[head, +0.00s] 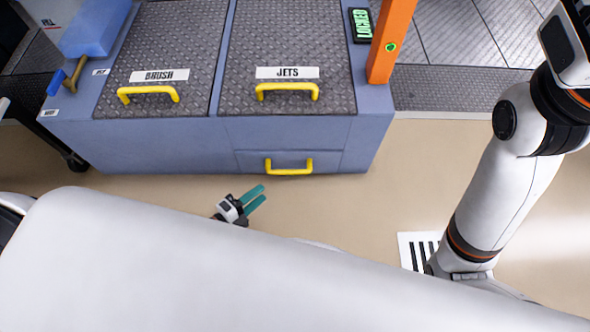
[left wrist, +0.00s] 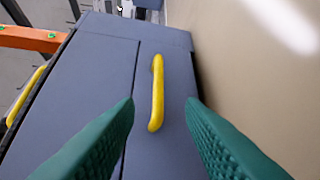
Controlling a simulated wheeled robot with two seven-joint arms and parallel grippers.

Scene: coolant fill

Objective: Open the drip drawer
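The drip drawer (head: 327,162) is the low panel in the front of the blue-grey machine, and it sits flush. Its yellow bar handle (head: 289,167) shows in the head view. In the left wrist view the handle (left wrist: 157,93) stands between and beyond my green fingertips, apart from them. My left gripper (head: 256,199) is open and empty, in front of the drawer and a little left of the handle in the head view. My right gripper is out of view; only part of my right arm shows at the right.
Above the drawer are two lids, labelled BRUSH (head: 155,77) and JETS (head: 286,73), with yellow handles. An orange post (head: 390,42) stands at the machine's right corner. A black-striped white floor patch (head: 418,250) lies at right. The floor before the drawer is clear.

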